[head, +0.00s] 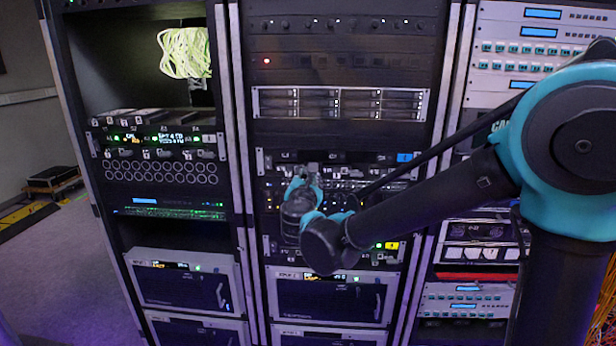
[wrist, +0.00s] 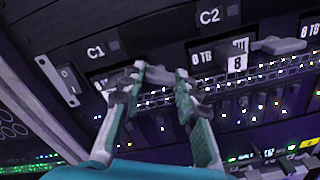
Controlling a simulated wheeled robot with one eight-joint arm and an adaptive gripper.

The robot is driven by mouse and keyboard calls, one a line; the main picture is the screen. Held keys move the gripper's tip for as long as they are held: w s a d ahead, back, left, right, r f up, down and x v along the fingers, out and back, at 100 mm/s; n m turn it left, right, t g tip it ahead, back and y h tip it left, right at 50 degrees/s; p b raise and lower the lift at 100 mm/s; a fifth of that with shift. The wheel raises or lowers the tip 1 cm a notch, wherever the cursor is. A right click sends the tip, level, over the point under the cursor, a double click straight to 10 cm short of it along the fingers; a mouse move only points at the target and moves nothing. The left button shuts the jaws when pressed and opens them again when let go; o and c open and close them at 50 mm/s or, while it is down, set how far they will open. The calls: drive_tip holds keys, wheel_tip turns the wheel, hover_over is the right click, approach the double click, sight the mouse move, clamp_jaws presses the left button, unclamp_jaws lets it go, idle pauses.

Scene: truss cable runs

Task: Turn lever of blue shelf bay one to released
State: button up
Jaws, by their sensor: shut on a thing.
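The blue shelf (head: 350,157) is a dark panel in the middle rack, with a blue tag at its right end. In the wrist view, its panel (wrist: 150,28) carries the labels C1 and C2. A grey lever (wrist: 158,76) sits below and right of the C1 label. My gripper (wrist: 160,84) is shut on this lever, with one finger on each side. The fingers hide part of the lever and its bay. In the head view, my gripper (head: 308,180) is at the left half of the blue shelf, and the lever there is too small to make out.
Another grey lever (wrist: 278,45) is at the right, under C2. A shelf with a yellow tag (head: 391,245) lies below. Lit cable rows (wrist: 240,90) run just under the levers. Open floor (head: 60,260) is at the left.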

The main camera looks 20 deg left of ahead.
drive_tip(key=m, duration=1.2)
idle(0.7)
drive_tip(key=o, duration=0.9)
drive_tip(key=shift+s, duration=0.1)
drive_tip(key=v, duration=1.2)
